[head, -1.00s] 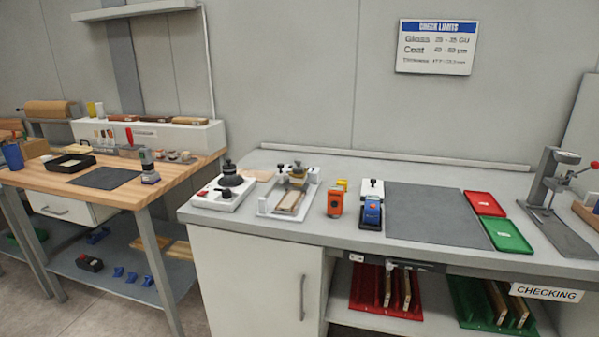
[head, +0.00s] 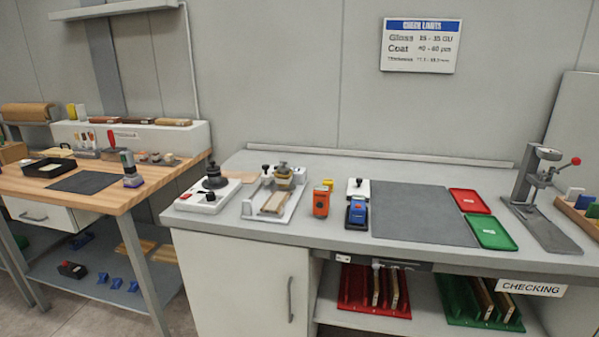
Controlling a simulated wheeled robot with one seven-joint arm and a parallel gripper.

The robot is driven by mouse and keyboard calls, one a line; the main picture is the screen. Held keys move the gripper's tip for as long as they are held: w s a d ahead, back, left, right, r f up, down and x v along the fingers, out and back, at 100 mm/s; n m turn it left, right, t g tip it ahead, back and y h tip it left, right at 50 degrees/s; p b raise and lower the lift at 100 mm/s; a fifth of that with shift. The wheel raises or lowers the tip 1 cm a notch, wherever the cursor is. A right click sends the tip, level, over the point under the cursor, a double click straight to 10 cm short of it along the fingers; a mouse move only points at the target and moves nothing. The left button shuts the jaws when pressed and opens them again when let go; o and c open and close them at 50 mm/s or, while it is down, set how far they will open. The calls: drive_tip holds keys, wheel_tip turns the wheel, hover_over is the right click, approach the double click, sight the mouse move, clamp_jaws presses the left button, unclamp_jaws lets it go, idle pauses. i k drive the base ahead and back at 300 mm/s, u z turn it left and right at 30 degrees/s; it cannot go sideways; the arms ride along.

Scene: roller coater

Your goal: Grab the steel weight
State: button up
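I cannot tell for sure which thing is the steel weight. A dark round piece with a knob (head: 214,178) sits on a white base (head: 208,199) at the left end of the grey bench. Right of it, a round piece with a dark knob and a tan lower part (head: 284,175) stands at the back of a white fixture (head: 290,204) that holds a wooden sample (head: 276,203). Either looks like a weight. My gripper is not in view.
The grey bench (head: 330,233) also bears an orange device (head: 321,203), a blue device (head: 357,211), a dark mat (head: 420,214), red (head: 468,202) and green (head: 491,232) trays and a press stand (head: 530,185). A wooden bench (head: 100,200) stands left.

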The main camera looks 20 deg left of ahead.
sight(283, 170)
drive_tip(key=z, duration=2.35)
drive_tip(key=k, duration=1.25)
drive_tip(key=u, duration=2.05)
drive_tip(key=i, duration=1)
